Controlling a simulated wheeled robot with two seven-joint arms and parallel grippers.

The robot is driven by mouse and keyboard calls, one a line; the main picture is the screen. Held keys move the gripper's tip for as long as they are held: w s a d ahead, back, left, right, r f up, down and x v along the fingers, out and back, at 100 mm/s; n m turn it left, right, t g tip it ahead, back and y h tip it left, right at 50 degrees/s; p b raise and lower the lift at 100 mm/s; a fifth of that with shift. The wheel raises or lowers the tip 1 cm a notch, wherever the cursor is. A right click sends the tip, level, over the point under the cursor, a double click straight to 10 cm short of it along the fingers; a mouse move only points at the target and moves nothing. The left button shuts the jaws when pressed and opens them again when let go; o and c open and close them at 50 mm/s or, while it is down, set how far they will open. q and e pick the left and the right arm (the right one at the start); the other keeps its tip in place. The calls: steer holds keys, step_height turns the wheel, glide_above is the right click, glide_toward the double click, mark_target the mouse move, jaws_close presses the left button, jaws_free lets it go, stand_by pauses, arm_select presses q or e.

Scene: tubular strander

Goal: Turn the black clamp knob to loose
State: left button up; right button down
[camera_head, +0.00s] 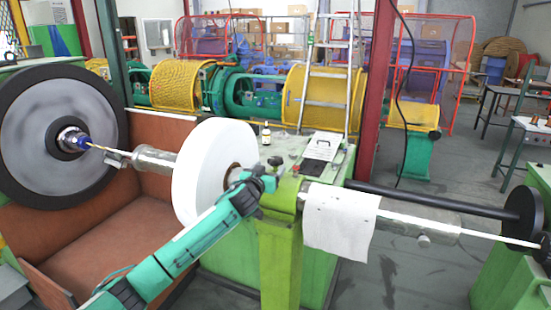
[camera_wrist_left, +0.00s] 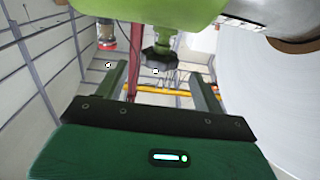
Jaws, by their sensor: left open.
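The black clamp knob (camera_wrist_left: 160,58) shows in the left wrist view as a dark lobed knob on a short green stem below a light green machine body (camera_wrist_left: 150,12). My left gripper (camera_wrist_left: 157,72) is open. Its two fingers stand apart, one on each side of the knob in the picture, and nothing shows between them touching either one. I cannot tell the depth between tips and knob. My right gripper is not in view.
A large white roll (camera_head: 208,170) stands close left of my left gripper. A grey reel (camera_head: 58,135) is at the far left. A white sheet (camera_head: 340,220) hangs over the bar at right.

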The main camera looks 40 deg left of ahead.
mark_target(273, 165)
arm_select(q)
steer(key=p+x, duration=0.1)
steer(key=x, duration=0.5)
steer(key=shift+w+p, duration=0.25)
steer(key=shift+p, duration=0.1)
steer(key=c, duration=1)
